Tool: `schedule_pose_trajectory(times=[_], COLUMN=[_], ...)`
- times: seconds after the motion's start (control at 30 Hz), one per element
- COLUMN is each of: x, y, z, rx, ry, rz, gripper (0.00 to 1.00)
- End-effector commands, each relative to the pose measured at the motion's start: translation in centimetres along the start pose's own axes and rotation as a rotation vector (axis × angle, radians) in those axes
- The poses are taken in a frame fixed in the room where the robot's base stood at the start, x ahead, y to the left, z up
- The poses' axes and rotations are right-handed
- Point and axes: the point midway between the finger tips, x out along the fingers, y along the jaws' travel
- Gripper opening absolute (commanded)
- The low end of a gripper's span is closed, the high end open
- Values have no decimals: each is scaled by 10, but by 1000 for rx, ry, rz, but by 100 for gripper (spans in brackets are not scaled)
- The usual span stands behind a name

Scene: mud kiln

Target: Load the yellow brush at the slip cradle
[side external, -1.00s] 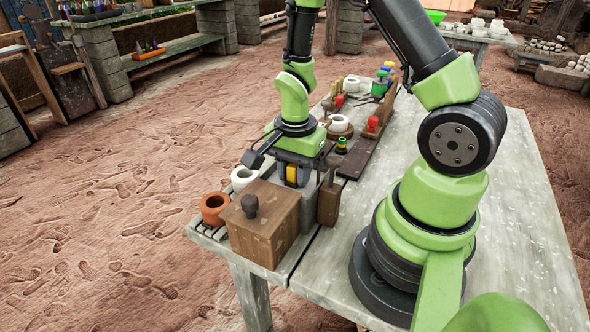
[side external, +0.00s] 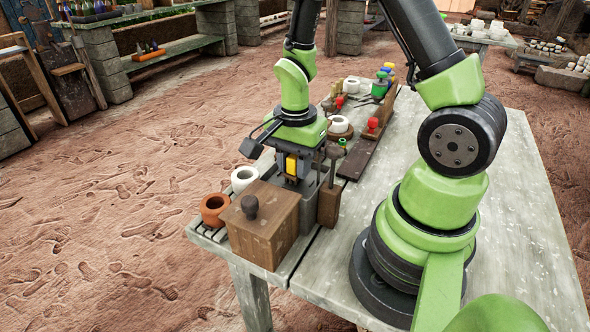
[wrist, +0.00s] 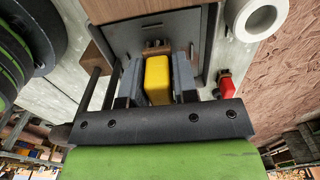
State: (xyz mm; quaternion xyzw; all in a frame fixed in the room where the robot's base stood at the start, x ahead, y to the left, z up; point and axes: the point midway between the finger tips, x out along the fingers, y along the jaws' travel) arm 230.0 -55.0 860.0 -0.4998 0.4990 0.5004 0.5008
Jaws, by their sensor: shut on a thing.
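My gripper (side external: 291,167) points down over the near left part of the table and is shut on the yellow brush. Only the brush's yellow block (side external: 292,164) shows between the fingers in the side view. In the wrist view the yellow brush (wrist: 157,80) sits between my grey fingers (wrist: 157,88). Beyond it is a small brown notched piece (wrist: 158,46) against a grey open-fronted housing (wrist: 150,22), perhaps the slip cradle; I cannot tell whether the brush touches it. The brush's lower end is hidden.
A wooden box with a dark knob (side external: 262,232) stands close in front of my gripper. An orange pot (side external: 213,208) and a white pot (side external: 243,179) stand to its left. A wooden-handled tool (side external: 331,190) is close on the right. Red-knobbed items (side external: 372,124) stand farther back.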

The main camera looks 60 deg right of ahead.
Motion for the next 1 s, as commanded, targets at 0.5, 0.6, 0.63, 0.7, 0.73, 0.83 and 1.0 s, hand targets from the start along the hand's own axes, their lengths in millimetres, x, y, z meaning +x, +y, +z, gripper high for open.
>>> schedule_pose_trajectory(times=[0.5, 0.6, 0.63, 0.7, 0.73, 0.83, 1.0], x=[-43, -47, -48, -48, -48, -48, -48], y=[-1, 0, 0, 0, 0, 0, 0], z=[0, 0, 0, 0, 0, 0, 0], rx=[-1, -1, -1, 0, -1, -1, 0], ry=[1, 1, 0, 0, 0, 0, 0], rz=[-3, -2, -1, 0, 0, 0, 0], gripper=[8, 8, 8, 8, 8, 8, 8])
